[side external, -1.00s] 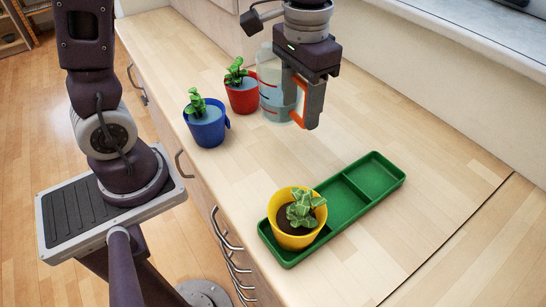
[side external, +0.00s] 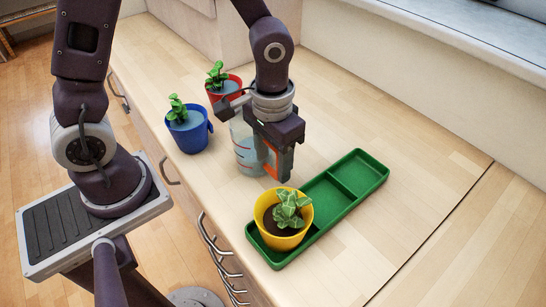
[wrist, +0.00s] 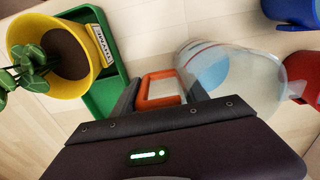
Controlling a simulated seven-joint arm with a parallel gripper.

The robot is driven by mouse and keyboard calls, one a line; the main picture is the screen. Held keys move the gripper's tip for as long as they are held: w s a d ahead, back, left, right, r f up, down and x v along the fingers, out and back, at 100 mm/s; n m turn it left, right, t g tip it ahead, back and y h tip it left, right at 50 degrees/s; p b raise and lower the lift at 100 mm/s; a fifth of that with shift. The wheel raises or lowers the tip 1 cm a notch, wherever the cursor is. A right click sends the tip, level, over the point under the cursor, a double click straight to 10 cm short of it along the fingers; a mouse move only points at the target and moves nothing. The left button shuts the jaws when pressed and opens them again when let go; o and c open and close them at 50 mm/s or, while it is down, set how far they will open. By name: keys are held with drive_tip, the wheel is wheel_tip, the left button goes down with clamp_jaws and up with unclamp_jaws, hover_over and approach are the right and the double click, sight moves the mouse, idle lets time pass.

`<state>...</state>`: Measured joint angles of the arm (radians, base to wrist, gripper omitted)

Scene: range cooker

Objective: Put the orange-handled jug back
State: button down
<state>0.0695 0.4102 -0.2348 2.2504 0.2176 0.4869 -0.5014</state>
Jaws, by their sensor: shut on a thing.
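The clear jug (side external: 243,158) has an orange handle (side external: 269,160), red marks and some bluish liquid inside. It looks upright, low over or on the counter; I cannot tell whether its base touches. My gripper (side external: 276,166) points down and is shut on the handle, hiding part of the jug's right side. In the wrist view the jug (wrist: 232,75) is right of the fingers, and the orange handle (wrist: 160,90) is between them.
A green tray (side external: 345,182) with compartments lies to the right; a yellow pot (side external: 266,222) with a plant stands in its near end. A blue pot (side external: 188,135) and a red pot (side external: 231,87) with plants stand behind left. The right counter is clear.

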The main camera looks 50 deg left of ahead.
drive_tip(key=c, duration=0.6)
unclamp_jaws()
wheel_tip(320, 180, up, 12)
drive_tip(key=shift+s+r, duration=0.1)
drive_tip(key=shift+r, duration=0.05)
drive_tip(key=s+a+r+t, duration=0.2)
drive_tip(key=s+a, duration=0.1)
drive_tip(key=s, duration=0.3)
drive_tip(key=s+a+r+t, duration=0.3)
drive_tip(key=s, duration=0.3)
drive_tip(key=shift+a+r, duration=0.3)
drive_tip(key=shift+a, duration=0.1)
